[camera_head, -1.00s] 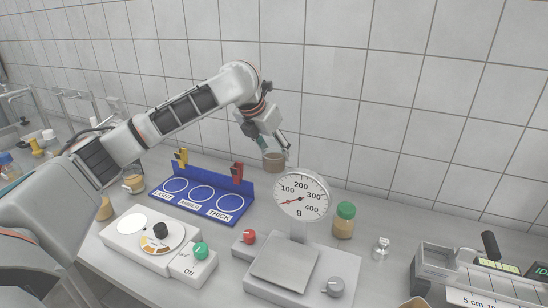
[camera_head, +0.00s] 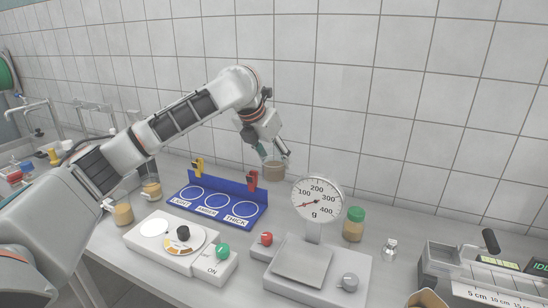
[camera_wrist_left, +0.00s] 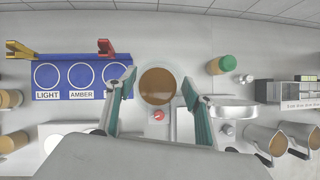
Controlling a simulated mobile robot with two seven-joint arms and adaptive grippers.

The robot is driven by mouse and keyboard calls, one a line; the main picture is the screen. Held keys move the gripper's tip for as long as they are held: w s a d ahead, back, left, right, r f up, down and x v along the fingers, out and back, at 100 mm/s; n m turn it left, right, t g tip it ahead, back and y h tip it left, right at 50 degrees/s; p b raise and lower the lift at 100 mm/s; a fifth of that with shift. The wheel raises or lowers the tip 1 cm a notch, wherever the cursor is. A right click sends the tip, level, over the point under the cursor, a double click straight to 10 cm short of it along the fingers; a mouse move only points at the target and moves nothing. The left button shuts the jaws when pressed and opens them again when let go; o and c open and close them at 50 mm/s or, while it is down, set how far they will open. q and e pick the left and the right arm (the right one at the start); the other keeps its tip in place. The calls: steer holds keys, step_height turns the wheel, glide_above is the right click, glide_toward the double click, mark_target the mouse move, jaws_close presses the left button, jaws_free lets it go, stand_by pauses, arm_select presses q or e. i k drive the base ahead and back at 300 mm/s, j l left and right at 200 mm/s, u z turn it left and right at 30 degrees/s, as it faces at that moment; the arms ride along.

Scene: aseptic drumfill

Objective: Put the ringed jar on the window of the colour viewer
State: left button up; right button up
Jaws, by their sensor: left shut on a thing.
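My left gripper (camera_head: 273,156) is shut on a jar (camera_head: 275,171) with brown contents. It holds the jar in the air behind the counter objects, between the blue rack and the dial scale. In the left wrist view the jar (camera_wrist_left: 158,86) sits between the two fingers; I cannot make out a ring on it. The colour viewer (camera_head: 150,248) is a white box at the front left, with a round white window (camera_head: 154,228), a dial with amber swatches and a green knob. The window is bare. My right gripper is not in view.
The scale (camera_head: 303,262) stands right of the viewer. A green-lidded jar (camera_head: 353,225) and a small metal weight (camera_head: 390,250) stand further right. Two jars (camera_head: 122,214) (camera_head: 151,188) stand left of the rack.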

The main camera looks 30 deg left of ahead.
mark_target(154, 228)
steer(key=k+j, duration=0.1)
steer(key=k, duration=0.5)
steer(key=k+j, duration=0.15)
steer(key=k, duration=0.45)
